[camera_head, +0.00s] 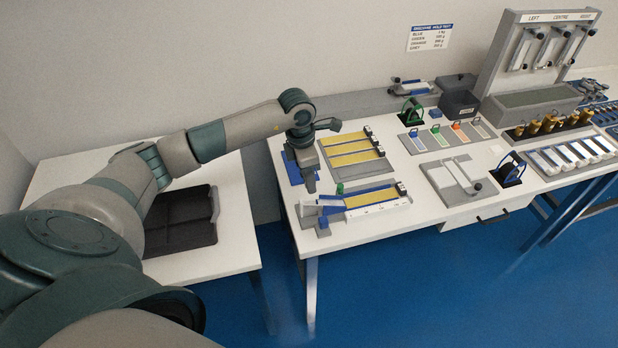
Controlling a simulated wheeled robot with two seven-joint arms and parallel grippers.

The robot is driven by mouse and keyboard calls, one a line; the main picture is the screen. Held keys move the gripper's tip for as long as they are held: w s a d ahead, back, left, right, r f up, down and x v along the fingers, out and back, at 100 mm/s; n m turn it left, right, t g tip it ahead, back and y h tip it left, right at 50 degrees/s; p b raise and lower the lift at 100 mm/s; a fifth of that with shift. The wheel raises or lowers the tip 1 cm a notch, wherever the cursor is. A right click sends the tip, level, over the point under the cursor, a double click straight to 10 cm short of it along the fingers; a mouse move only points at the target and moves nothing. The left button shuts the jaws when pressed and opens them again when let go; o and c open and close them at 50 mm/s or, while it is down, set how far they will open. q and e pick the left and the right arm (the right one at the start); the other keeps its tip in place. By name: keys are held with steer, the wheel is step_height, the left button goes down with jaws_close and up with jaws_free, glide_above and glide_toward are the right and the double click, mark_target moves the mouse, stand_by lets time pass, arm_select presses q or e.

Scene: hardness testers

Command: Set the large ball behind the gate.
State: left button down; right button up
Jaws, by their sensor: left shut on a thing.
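My left gripper (311,187) points down above the left end of the long table, over a blue stand and just behind the ramp. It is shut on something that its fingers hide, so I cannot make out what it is. A ramp (322,202) with a blue edge leads right into a yellow track (371,198) with a white scale. A small green part (340,188) stands upright at the ramp's back edge; I cannot tell whether it is the gate. I cannot make out the large ball. My right gripper is out of view.
A grey board with yellow tracks (353,152) lies behind the ramp. A black tray (183,222) sits on the left table, across a gap. Testers, brass weights (549,123) and a tall rack (536,50) fill the right. Some white tabletop (425,222) is bare at the front.

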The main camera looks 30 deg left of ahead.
arm_select(q)
steer(key=shift+f+b, duration=0.5)
steer(key=shift+f, duration=0.95)
steer(key=shift+f+b, duration=1.6)
steer(key=shift+f, duration=0.1)
steer(key=shift+b, duration=0.35)
steer(key=c, duration=1.4)
jaws_free()
steer(key=shift+c, duration=0.2)
